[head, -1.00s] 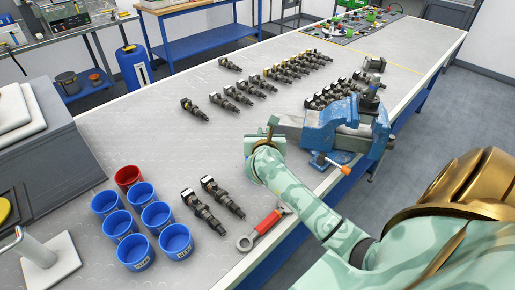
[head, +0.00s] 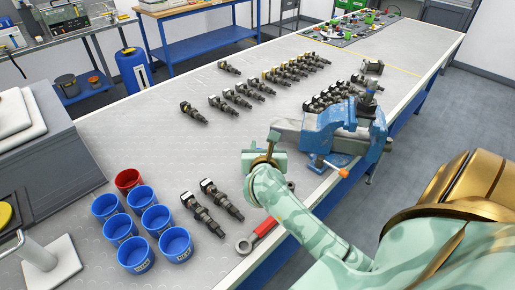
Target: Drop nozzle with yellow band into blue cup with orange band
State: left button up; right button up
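My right gripper (head: 262,158) is over the table, left of the vise and above the two near nozzles; the arm hides much of it, and I cannot make out its fingers or anything held. Dark nozzles lie in groups: a near pair (head: 202,214), a middle row (head: 236,97), and a back row (head: 284,72) with yellowish marks on some. Several blue cups (head: 156,220) stand at the near left with a red cup (head: 128,181) behind them. No orange band can be made out on any cup. My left gripper is not in view.
A blue vise (head: 333,130) is at the table's right edge, with more nozzles (head: 326,98) behind it. A red-handled ring wrench (head: 258,233) lies near the front edge, partly under my arm. A grey machine (head: 50,150) borders the left. The table's middle is clear.

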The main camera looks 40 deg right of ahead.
jog(key=v, duration=0.9)
jog(key=shift+s, duration=0.15)
jog(key=shift+a, duration=0.2)
